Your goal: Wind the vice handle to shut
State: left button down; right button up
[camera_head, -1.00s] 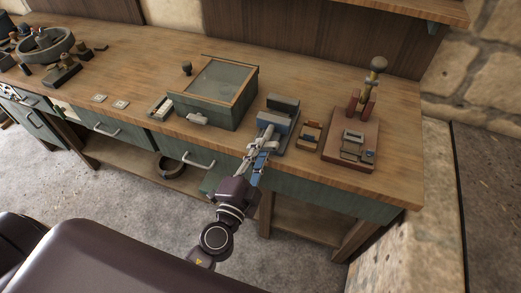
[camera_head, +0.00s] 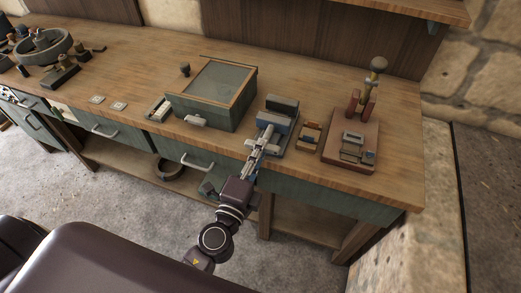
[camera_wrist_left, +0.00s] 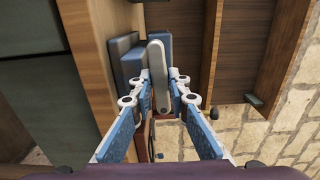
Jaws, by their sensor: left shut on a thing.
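The vice (camera_head: 281,104) stands at the front edge of the workbench, with dark blue-grey jaw blocks. Its blocks also show in the left wrist view (camera_wrist_left: 124,48). The vice handle is a pale grey rounded bar (camera_wrist_left: 156,62) in the left wrist view, between my fingertips. My left gripper (camera_head: 264,137) reaches up from below to the front of the vice. In the left wrist view my left gripper (camera_wrist_left: 159,82) is shut on the handle. My right gripper is not in view.
A glass-topped box (camera_head: 210,95) stands left of the vice. A small wooden block piece (camera_head: 309,136) and a wooden board with fittings (camera_head: 350,145) lie to its right. The workbench (camera_head: 400,165) has drawers with handles below its front edge.

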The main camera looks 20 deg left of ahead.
pick_arm(q)
jog(key=shift+s+d+f, duration=0.15)
jog(key=shift+f, duration=0.3)
jog(key=c, duration=2)
grip_release()
jog(key=shift+o, duration=0.6)
jog(key=shift+s+r, duration=0.25)
jog(key=shift+r, duration=0.05)
jog(key=s, duration=1.2)
jog(key=shift+s+a, duration=0.15)
jog(key=shift+a, duration=0.15)
jog(key=shift+r, duration=0.1)
